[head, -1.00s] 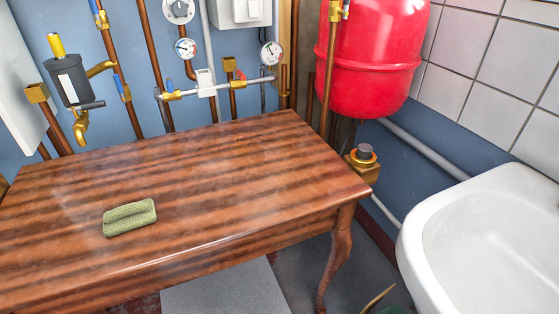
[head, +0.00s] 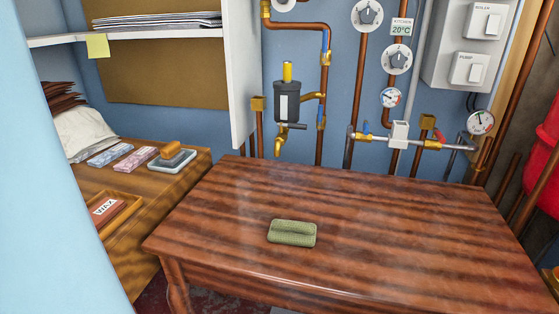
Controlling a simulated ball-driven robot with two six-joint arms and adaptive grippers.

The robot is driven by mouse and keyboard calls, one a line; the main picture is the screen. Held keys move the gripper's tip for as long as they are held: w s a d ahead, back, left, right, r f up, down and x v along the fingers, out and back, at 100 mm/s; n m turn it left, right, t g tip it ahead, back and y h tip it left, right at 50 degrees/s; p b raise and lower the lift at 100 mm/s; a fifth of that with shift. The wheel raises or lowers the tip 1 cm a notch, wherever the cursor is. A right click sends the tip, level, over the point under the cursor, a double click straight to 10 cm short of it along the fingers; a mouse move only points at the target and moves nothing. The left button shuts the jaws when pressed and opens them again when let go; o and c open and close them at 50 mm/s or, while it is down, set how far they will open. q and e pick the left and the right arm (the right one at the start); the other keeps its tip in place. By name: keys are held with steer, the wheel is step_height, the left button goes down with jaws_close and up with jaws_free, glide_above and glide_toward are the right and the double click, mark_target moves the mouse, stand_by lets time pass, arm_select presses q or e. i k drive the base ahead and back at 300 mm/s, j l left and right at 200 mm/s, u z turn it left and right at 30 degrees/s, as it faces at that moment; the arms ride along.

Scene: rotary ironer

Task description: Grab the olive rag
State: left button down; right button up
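The olive rag (head: 292,233) is a small folded green cloth with a raised fold along its middle. It lies flat on the brown striped wooden table (head: 400,225), near the middle of the head view and towards the table's front edge. Nothing touches it or covers it. Neither of my grippers shows in the head view.
A side counter (head: 150,222) at the left holds a wax box (head: 108,211), a stamp on a pad (head: 172,156) and banknote bundles (head: 135,158). Pipes and a dark filter (head: 287,103) line the wall behind. A pale blue surface (head: 45,200) blocks the left edge. The tabletop around the rag is clear.

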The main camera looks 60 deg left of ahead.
mark_target(289, 232)
steer(key=u, duration=0.5)
steer(key=k+j+u, duration=0.1)
steer(key=u, duration=0.4)
steer(key=k+j+u, duration=0.1)
steer(key=u, duration=0.35)
